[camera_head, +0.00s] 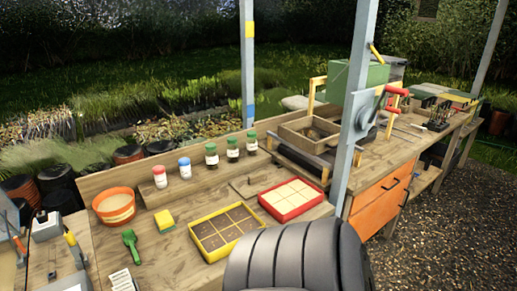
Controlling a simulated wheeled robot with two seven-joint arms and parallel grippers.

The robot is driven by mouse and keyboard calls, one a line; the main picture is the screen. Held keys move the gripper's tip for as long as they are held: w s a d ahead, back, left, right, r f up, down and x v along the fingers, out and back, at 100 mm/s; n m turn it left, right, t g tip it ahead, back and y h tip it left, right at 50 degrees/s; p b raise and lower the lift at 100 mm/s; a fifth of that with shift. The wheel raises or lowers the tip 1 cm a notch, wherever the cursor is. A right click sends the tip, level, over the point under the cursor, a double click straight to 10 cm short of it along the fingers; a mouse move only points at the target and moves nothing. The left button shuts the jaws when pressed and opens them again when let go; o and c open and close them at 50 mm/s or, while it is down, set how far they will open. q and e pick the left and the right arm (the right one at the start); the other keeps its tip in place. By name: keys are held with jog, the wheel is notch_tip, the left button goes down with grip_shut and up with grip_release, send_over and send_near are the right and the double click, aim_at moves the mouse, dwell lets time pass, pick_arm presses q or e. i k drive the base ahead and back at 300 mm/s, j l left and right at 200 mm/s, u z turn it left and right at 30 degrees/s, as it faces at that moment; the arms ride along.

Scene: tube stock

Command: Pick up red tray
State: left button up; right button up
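The red tray (301,211) lies flat on the wooden workbench, right of the middle of the head view. It has a red rim and several pale, cream-coloured square cells inside. Its top is uncovered and nothing touches it from above. A yellow-rimmed tray (226,251) with dark soil-like cells lies close to its left and nearer to me. Neither my left nor my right gripper shows in the head view.
Several small jars (211,155) stand on the bench behind the trays. An orange bowl (113,205), a yellow sponge-like block (164,221) and a green scoop (131,244) are on the left. A grey post (352,130) rises right of the red tray. A dark ribbed shape hides the bench's near edge.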

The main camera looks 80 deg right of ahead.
aim_at(287, 200)
jog(key=z, duration=2.65)
